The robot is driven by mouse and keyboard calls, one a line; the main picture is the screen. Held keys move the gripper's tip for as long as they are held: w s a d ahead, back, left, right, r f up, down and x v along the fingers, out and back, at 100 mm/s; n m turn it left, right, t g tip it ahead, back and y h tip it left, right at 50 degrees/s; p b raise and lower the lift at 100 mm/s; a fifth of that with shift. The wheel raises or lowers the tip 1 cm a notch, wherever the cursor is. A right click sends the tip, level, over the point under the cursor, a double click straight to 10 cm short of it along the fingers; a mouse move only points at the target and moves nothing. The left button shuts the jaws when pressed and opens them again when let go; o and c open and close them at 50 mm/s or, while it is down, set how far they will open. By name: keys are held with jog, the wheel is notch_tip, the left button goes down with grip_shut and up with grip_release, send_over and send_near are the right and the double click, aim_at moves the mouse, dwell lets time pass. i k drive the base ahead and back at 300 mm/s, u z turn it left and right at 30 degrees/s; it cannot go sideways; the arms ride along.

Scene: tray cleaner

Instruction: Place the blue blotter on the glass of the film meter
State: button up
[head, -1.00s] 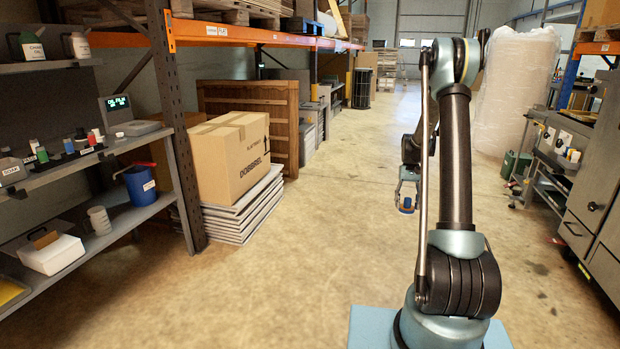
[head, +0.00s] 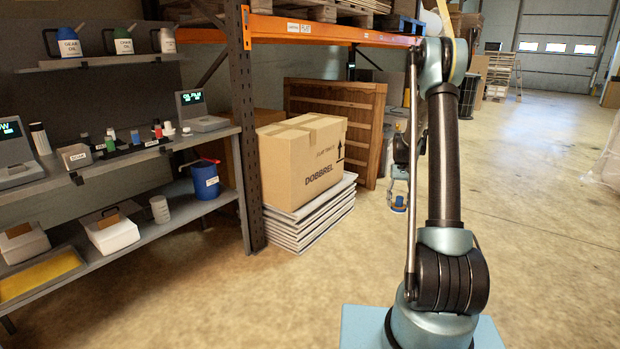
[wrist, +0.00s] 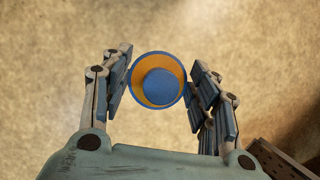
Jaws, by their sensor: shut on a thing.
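My gripper (wrist: 158,84) is shut on the blue blotter (wrist: 160,87), a round piece with a blue knob in the middle, an orange ring and a blue rim. The fingers grip it from both sides over bare floor. The film meter (head: 201,110), a grey device with a screen reading OIL FILM, stands at the right end of the middle shelf at left, well away from the gripper. Its glass is too small to make out.
The shelf (head: 110,173) holds small coloured bottles (head: 135,137), a box, another meter (head: 16,150) and a blue bucket (head: 205,180) below. A rack post (head: 247,130) and a Dobbrel carton (head: 303,160) on stacked sheets stand right of it. The floor in front is clear.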

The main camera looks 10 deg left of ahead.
aim_at(207, 120)
jog(key=u, duration=0.45)
jog(key=i, duration=0.75)
jog(key=u, duration=0.75)
jog(key=i, duration=0.5)
jog(key=u, duration=0.3)
